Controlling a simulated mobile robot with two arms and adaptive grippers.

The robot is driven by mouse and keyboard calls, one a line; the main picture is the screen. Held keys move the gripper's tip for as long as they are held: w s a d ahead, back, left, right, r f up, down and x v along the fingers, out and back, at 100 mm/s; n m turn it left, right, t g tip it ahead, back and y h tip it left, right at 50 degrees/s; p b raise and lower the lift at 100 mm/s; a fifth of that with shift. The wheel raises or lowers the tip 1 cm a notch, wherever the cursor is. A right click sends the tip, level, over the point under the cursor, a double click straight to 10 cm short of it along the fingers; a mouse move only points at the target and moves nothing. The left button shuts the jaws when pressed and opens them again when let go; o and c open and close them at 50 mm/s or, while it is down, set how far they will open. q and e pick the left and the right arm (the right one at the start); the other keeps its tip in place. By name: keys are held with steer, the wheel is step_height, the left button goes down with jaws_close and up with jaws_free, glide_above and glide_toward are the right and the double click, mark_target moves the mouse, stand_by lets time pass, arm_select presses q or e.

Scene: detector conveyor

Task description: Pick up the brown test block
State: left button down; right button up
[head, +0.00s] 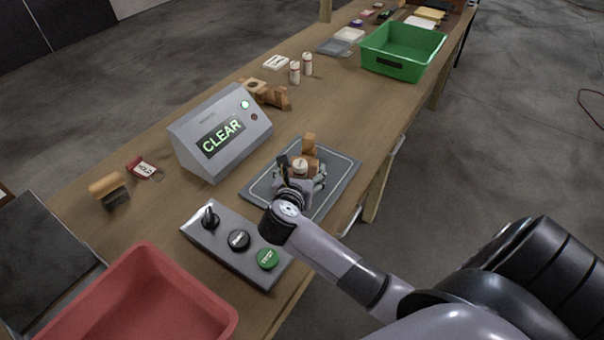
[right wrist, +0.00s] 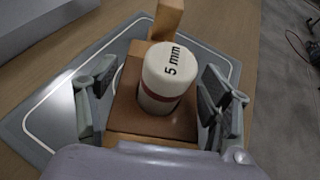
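The brown test block (right wrist: 128,112) sits on a grey plate (right wrist: 60,98) with a pale outline; the plate also shows in the head view (head: 341,173). A white cylinder (right wrist: 168,80) marked "5 mm", with a dark red band, stands on the block. An upright wooden piece (right wrist: 168,18) rises behind the cylinder. My right gripper (right wrist: 158,86) is open, with its fingers apart on either side of the block and cylinder. In the head view my right gripper (head: 300,178) partly hides the block. My left gripper is not in view.
A grey detector box (head: 220,132) reading "CLEAR" stands left of the plate. A button panel (head: 223,240) lies in front. A red bin (head: 215,318) is at the near left, a green bin (head: 400,68) at the far end. White cylinders (head: 295,72) and wooden pieces (head: 268,94) stand behind.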

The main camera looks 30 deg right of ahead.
steer(key=c, duration=1.2)
